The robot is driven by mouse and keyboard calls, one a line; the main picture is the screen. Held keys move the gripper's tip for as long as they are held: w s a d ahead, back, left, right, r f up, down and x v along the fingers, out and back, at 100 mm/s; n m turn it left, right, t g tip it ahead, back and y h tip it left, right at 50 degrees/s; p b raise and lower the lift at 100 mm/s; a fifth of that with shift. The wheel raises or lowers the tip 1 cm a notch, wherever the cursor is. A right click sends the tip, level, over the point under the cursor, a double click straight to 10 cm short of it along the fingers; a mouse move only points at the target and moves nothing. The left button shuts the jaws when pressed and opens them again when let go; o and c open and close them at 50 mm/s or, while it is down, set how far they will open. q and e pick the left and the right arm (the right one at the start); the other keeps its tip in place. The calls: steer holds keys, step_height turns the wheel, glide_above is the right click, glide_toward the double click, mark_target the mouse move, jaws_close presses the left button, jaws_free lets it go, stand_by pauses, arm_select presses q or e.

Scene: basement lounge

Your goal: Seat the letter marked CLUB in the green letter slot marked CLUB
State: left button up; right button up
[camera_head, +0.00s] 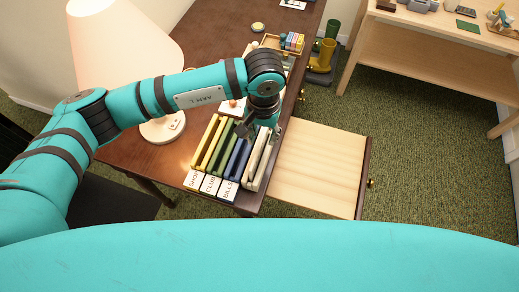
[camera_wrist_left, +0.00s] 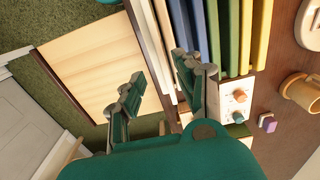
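The letter rack stands at the desk's front right corner, with yellow (camera_head: 207,141), green (camera_head: 217,158) and blue (camera_head: 237,160) slots. A white label (camera_head: 210,185) reading CLUB is in front of the green slot, which also shows in the left wrist view (camera_wrist_left: 230,35). Cream upright pieces (camera_head: 257,160) stand at the rack's right end; I cannot tell which is the CLUB letter, and no marking on them is readable. My left gripper (camera_wrist_left: 160,85) is open above the rack's right end, its fingers apart near the cream pieces (camera_wrist_left: 168,35). My right gripper is out of view.
A pale drawer (camera_head: 318,165) is open right of the rack. A lamp (camera_head: 128,50) stands left of it. Behind are a tray of coloured blocks (camera_head: 291,42) and a small box with knobs (camera_wrist_left: 237,97). A mug (camera_wrist_left: 297,92) shows in the wrist view.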

mark_target(259, 146)
arm_select(q)
steer(key=f, duration=0.1)
steer(key=f+p, duration=0.1)
steer(key=f, duration=0.1)
steer(key=f+p, duration=0.1)
steer(key=shift+s+a+f, duration=0.35)
steer(key=shift+a+f, duration=0.05)
steer(key=shift+f, duration=0.35)
jaws_close()
